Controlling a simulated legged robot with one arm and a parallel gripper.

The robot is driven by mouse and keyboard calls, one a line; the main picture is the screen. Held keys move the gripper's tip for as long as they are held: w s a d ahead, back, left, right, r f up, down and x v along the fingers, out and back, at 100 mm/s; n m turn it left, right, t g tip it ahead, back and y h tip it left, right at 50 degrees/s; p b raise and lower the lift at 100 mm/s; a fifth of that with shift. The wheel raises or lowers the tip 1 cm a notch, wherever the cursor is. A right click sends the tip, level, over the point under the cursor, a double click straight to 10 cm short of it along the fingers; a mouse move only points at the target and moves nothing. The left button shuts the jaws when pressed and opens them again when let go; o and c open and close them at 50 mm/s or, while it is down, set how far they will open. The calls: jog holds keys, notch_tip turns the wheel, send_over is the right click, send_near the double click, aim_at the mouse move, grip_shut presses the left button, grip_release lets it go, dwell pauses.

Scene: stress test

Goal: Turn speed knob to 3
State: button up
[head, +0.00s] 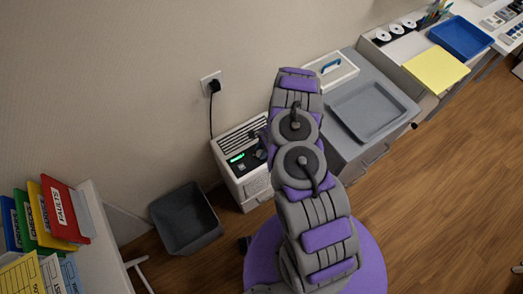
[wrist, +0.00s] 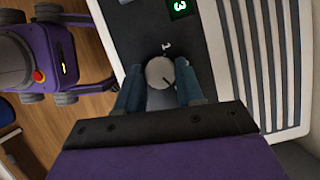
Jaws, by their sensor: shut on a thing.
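The speed knob (wrist: 159,72) is a round grey-white dial on the dark panel of a white machine (head: 254,187). In the wrist view it sits between the two blue-grey fingers of my gripper (wrist: 159,84), which are shut on its sides. A dark line on the knob points to the lower right in the picture. A pale mark like a 1 stands on the panel just above it. A green display (wrist: 180,8) at the top edge shows a digit that looks like a 3; it also glows in the head view (head: 236,158). My arm hides the knob in the head view.
White vent slats (wrist: 262,60) run right of the panel. A grey cabinet with a grey tray (head: 368,110) stands right of the machine. A dark bin (head: 186,218) is on the floor at left. A black cord runs from the wall outlet (head: 211,83) down behind the machine.

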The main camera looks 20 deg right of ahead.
dwell(0.3)
jog(key=o, duration=1)
jog(key=shift+r, duration=0.1)
jog(key=p+v, duration=0.4)
jog(key=v, duration=1.3)
jog(key=shift+w+a+r, duration=0.1)
jog(key=shift+r, duration=0.05)
